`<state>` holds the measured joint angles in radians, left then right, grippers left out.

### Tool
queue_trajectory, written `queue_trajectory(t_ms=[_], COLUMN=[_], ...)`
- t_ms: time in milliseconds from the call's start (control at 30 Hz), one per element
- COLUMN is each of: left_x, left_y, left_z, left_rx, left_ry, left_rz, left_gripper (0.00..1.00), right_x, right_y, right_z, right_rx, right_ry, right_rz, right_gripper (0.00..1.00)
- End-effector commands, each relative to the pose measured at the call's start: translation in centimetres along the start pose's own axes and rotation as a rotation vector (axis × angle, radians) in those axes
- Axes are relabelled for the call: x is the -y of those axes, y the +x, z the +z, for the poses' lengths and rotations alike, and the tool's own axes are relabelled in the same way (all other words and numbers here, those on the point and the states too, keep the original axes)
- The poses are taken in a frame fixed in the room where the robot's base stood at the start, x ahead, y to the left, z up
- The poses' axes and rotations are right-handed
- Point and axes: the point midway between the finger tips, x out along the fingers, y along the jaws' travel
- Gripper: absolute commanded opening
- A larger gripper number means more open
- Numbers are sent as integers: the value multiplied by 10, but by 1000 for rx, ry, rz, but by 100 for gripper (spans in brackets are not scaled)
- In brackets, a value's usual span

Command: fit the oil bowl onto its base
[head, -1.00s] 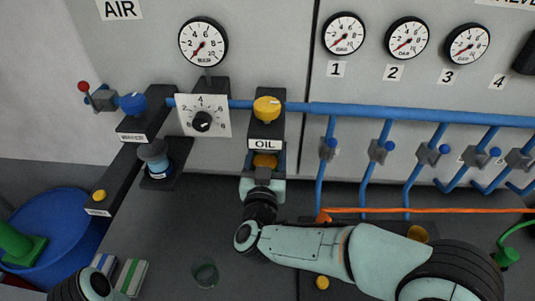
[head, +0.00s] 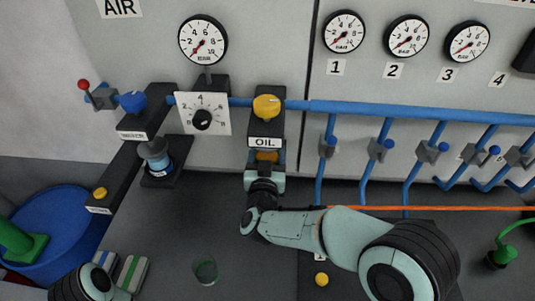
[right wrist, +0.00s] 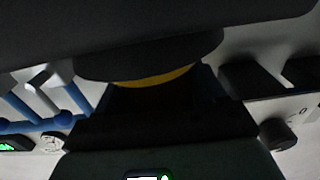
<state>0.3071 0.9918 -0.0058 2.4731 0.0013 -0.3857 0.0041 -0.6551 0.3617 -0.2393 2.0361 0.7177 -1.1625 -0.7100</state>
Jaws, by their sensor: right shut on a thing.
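The oil base is a black block on the wall with a yellow knob (head: 267,107) on top and an OIL label (head: 265,142). The oil bowl, a small amber-yellow piece (head: 266,157), shows directly under the label. My right gripper (head: 264,176) is shut on it from below and in front, hiding most of it. In the right wrist view a thin yellow arc of the bowl (right wrist: 160,78) shows just under a dark round part; whether it is seated cannot be told. My left gripper is out of view; only part of my left arm shows at the lower left.
A blue bowl unit (head: 155,155) hangs left of the oil base, beside a white dial plate (head: 204,114). Blue pipes (head: 410,112) and an orange line (head: 450,208) run to the right.

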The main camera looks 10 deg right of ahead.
Motion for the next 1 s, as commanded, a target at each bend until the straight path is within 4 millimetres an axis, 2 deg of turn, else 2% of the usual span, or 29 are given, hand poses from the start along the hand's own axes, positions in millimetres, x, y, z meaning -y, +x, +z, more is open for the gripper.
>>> queue_trajectory(t_ms=[167,200,233,267,533,667,767,1000], left_x=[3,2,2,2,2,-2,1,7], left_y=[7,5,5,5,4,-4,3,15], left_z=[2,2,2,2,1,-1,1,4], left_rx=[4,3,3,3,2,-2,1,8], left_ry=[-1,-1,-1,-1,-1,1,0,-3], left_rz=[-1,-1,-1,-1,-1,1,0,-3], left_gripper=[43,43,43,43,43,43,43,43], right_x=[0,0,0,0,0,0,2,1], right_y=[0,0,0,0,0,0,-17,-71], right_z=[7,6,6,6,5,-5,-1,0], right_rx=[0,1,1,1,1,-1,2,1], right_ry=[0,-1,-1,-1,0,0,2,0], right_rz=[0,0,0,0,0,-1,-5,-5], right_gripper=[24,82,92,95,95,95,95,95])
